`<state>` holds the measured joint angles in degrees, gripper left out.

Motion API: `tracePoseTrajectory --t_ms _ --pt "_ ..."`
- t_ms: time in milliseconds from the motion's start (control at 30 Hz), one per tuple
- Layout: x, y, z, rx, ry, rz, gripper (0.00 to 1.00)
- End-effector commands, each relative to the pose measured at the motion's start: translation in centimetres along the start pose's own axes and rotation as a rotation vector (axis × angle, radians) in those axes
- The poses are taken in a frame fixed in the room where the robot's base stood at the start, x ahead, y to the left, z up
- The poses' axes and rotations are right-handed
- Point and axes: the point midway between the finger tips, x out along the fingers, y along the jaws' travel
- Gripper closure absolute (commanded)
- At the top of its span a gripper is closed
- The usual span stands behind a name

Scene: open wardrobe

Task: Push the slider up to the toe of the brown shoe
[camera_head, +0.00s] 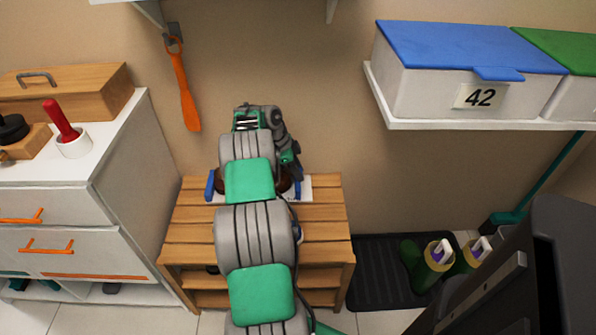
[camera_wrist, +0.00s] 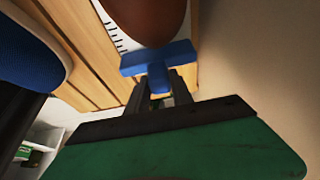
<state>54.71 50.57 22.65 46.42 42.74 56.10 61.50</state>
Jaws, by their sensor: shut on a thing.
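The brown shoe (camera_wrist: 145,18) shows its rounded toe at the top of the wrist view. The blue T-shaped slider (camera_wrist: 158,62) lies just in front of it. Shoe and slider bar meet in the picture, but I cannot tell whether they touch. My gripper (camera_wrist: 160,86) is shut on the slider's stem. A white board with black scale marks (camera_wrist: 113,30) shows beside the shoe. In the head view, my arm hides most of the shoe, board and slider; a blue piece (camera_head: 298,189) shows at the board's right end and another blue piece (camera_head: 210,185) at its left.
The board lies on a slatted wooden bench (camera_head: 185,225) against the wall. A white cabinet (camera_head: 140,160) stands left, and an orange shoehorn (camera_head: 185,90) hangs above. A black tray (camera_head: 375,280) with green boots (camera_head: 425,272) is right. A blue rounded item (camera_wrist: 28,52) is at left in the wrist view.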

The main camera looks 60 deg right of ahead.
Motion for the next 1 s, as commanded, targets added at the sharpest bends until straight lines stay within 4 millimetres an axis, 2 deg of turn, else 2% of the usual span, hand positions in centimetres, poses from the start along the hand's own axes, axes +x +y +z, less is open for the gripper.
tracePoseTrajectory --t_ms 267,400,600,633,900,1000 --pt "0.05 0.12 0.06 -0.001 -0.001 0.004 1.0" --pt "-0.16 0.04 0.98 -0.001 -0.001 0.003 1.0" --pt "-0.33 0.06 0.85 0.0 -0.001 0.003 1.0" --pt "-0.34 0.06 0.85 0.0 -0.001 0.003 0.72" --pt "-0.35 0.01 0.84 0.0 0.0 0.002 0.51" --pt "-0.35 0.0 0.84 0.0 0.0 0.001 0.51"
